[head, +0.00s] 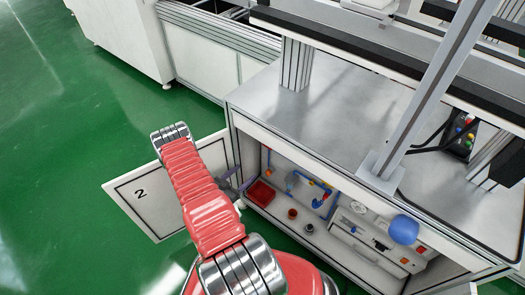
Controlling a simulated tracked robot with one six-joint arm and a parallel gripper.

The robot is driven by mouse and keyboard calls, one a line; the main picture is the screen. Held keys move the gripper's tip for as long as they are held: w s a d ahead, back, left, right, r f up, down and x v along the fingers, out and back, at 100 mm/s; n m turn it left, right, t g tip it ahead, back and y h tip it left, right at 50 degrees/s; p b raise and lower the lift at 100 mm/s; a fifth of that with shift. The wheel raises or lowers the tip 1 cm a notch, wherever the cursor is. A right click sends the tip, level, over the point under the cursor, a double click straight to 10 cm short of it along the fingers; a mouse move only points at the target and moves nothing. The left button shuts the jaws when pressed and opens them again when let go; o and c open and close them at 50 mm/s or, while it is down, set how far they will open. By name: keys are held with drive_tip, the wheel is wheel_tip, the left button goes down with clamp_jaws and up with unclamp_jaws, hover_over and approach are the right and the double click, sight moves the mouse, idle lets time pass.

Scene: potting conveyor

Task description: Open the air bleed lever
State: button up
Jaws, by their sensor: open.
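The open cabinet under the metal bench holds small fittings. A blue pipe fitting (291,181) with orange and yellow parts is on its back wall. A blue lever-like piece (319,202) sits at its right end, and an orange piece (268,156) hangs further left. I cannot tell which of these is the air bleed lever. My gripper (242,183) shows as a small grey shape at the cabinet's left edge, mostly hidden behind my red arm. It is open, apart from these fittings, with nothing seen in it.
The cabinet door marked 2 (141,195) stands open at left. A red tray (261,193) and dark red knobs (292,213) are on the cabinet floor. A white panel unit (365,250) fills the right side. Green floor is clear at left.

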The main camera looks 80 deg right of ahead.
drive_tip(key=r, duration=0.1)
drive_tip(key=r+h, duration=0.1)
drive_tip(key=r, duration=0.1)
drive_tip(key=r+g+h, duration=0.1)
drive_tip(key=shift+s+d+r, duration=0.15)
drive_tip(key=shift+s+r, duration=0.1)
drive_tip(key=shift+r, duration=0.15)
drive_tip(key=shift+d, duration=0.1)
drive_tip(key=x, duration=1.3)
drive_tip(key=shift+s+d, duration=0.2)
drive_tip(key=shift+d, duration=0.05)
drive_tip(key=shift+c, duration=0.3)
